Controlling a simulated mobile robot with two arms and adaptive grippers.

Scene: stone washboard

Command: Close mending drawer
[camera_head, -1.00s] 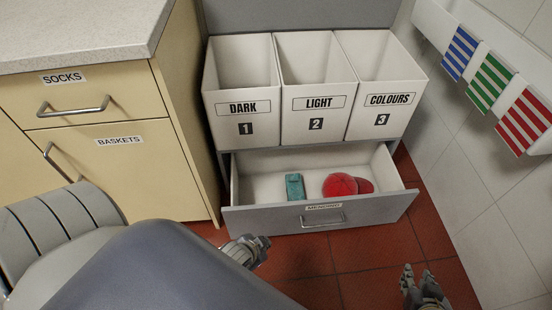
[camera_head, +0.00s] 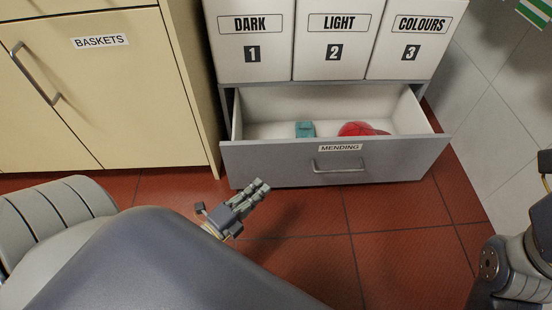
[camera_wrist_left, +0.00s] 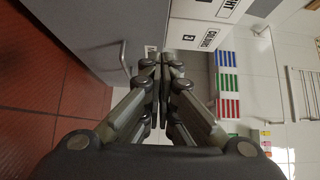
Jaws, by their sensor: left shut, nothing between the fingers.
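The grey drawer labelled MENDING (camera_head: 260,165) is pulled out under the bins in the head view, with a bar handle (camera_head: 340,165) on its front. A teal item (camera_head: 305,129) and a red cap (camera_head: 360,129) lie inside it. My left gripper (camera_head: 262,187) is shut and empty, in front of the drawer's left part and apart from it. In the left wrist view, its closed fingers (camera_wrist_left: 163,62) point towards the grey drawer front, whose handle (camera_wrist_left: 125,60) shows to their left. My right gripper (camera_head: 545,165) is cut off by the right edge of the head view.
The bins DARK (camera_head: 250,65), LIGHT (camera_head: 333,60) and COLOURS (camera_head: 415,55) stand above the drawer. A cream cabinet labelled BASKETS (camera_head: 130,110) stands at left. A tiled wall (camera_head: 495,130) is at right. The red floor (camera_head: 310,225) before the drawer is clear.

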